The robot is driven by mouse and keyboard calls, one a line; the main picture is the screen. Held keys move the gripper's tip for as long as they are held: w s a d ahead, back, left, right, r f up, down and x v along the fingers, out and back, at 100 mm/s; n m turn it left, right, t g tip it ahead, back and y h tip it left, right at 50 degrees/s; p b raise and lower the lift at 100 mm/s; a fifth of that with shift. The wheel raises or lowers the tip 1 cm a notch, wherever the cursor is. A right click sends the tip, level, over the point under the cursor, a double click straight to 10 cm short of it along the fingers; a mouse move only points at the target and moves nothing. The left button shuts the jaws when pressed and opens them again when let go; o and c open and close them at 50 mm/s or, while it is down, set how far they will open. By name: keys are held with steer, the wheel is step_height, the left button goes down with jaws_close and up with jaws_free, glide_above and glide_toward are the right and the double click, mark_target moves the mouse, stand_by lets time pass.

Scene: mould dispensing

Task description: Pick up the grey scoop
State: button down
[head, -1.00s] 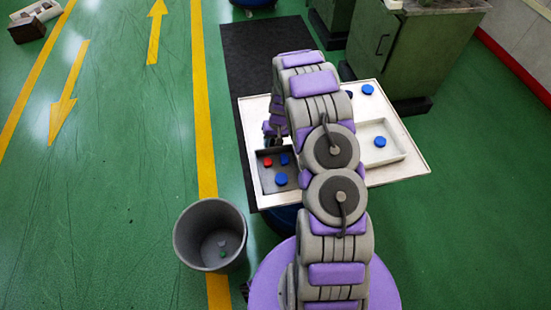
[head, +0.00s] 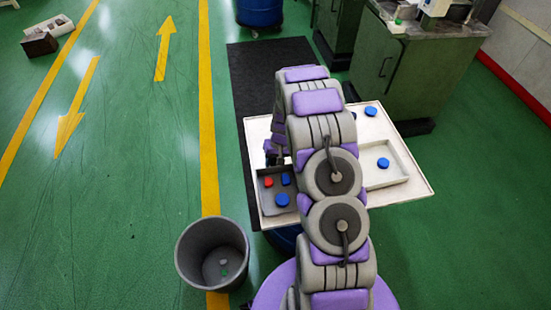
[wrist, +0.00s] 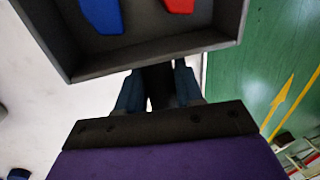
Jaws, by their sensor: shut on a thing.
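The grey scoop (head: 265,206) is an open square tray at the left part of the white table. It holds one red piece (head: 268,182) and two blue pieces (head: 282,199). In the wrist view its near wall (wrist: 155,56) spans the top, with a blue and a red piece inside. My gripper (wrist: 158,88) has its two fingers closed around a dark handle-like part that meets this wall. In the head view my gripper (head: 273,152) is at the far side of the scoop, partly hidden by my arm. I cannot tell whether the scoop touches the table.
The white table (head: 407,195) also holds a pale tray (head: 392,181) with a blue piece in it, and more blue pieces behind. A grey bin (head: 212,255) stands on the floor at left. Green cabinets (head: 400,75) stand behind the table. The floor at left is open.

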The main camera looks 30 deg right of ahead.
steer(key=s+a, duration=0.3)
steer(key=s+a+r+p, duration=0.1)
steer(key=s+a, duration=0.2)
steer(key=a, duration=0.1)
steer(key=s+a, duration=0.3)
steer(key=shift+s+a+r+p, duration=0.1)
steer(key=shift+a+r+p, duration=0.1)
steer(key=shift+a+p, duration=0.15)
steer(key=shift+d, duration=0.1)
